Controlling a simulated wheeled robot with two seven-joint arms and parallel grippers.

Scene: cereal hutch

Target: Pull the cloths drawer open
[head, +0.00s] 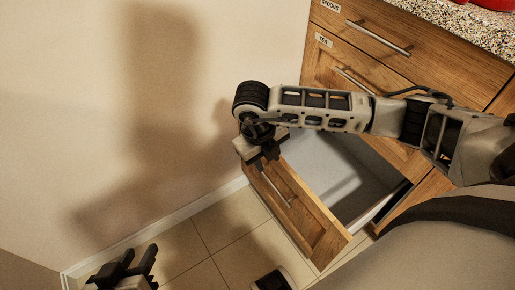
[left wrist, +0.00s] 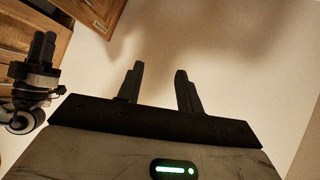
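The lowest drawer (head: 312,222) in the wooden cabinet stands pulled out, with its pale interior showing. Its front carries a metal bar handle (head: 277,189). No label can be read on it, so I cannot confirm it is the cloths drawer. My right gripper (head: 262,157) is over the far left corner of the drawer front, by the upper end of the handle; contact is unclear. In the left wrist view its two fingers (left wrist: 41,46) look close together. My left gripper (head: 138,266) is open and empty, low at the left, apart from the drawer; its spread fingers also show in the left wrist view (left wrist: 160,90).
Closed drawers labelled SPOONS (head: 375,38) and TEA (head: 345,65) are above. A speckled worktop (head: 460,25) with a red object (head: 484,3) lies at the top right. A plain wall (head: 60,120) bounds the left. Tiled floor (head: 220,245) is clear between the wall and drawer.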

